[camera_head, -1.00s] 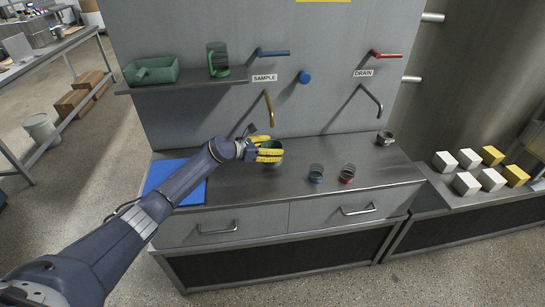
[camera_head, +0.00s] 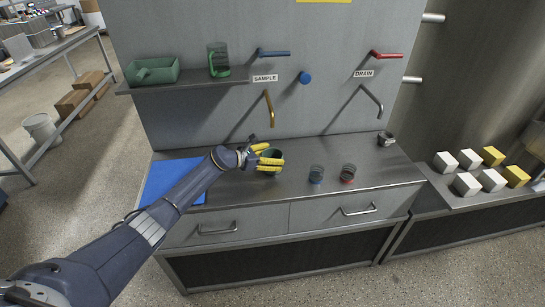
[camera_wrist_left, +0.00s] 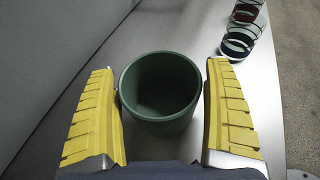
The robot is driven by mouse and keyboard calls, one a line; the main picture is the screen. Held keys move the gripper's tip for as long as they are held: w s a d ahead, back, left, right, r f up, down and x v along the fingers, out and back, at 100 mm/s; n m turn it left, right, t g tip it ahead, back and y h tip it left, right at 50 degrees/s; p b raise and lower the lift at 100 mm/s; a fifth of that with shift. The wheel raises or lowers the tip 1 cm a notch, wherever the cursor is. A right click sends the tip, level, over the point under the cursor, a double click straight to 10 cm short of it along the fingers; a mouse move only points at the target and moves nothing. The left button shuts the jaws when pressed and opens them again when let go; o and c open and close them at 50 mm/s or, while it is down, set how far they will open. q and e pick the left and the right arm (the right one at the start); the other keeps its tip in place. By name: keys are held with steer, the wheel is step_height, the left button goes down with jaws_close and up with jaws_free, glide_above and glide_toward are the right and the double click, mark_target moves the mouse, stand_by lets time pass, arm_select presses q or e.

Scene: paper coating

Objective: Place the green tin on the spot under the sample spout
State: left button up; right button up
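The green tin (camera_head: 272,155) is an open, empty cup over the steel counter, in front of the brass sample spout (camera_head: 268,108). My left gripper (camera_head: 270,160) has its yellow fingers on both sides of the tin and appears closed on it. In the left wrist view the tin (camera_wrist_left: 160,90) stands upright between the fingers (camera_wrist_left: 162,100), with hardly any gap at either side. I cannot tell whether its base touches the counter. No mark for the spot under the spout is visible. My right gripper is not in view.
A blue-banded glass (camera_head: 317,174) and a red-banded glass (camera_head: 348,173) stand right of the tin. A grey cup (camera_head: 385,139) is near the drain spout (camera_head: 371,103). A blue mat (camera_head: 172,181) lies left. A shelf (camera_head: 185,86) holds a green tray and a green mug.

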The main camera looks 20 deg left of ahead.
arm_select(q)
steer(key=shift+o, duration=0.8)
steer(key=shift+r, duration=0.15)
steer(key=v, duration=1.2)
stand_by(0.7)
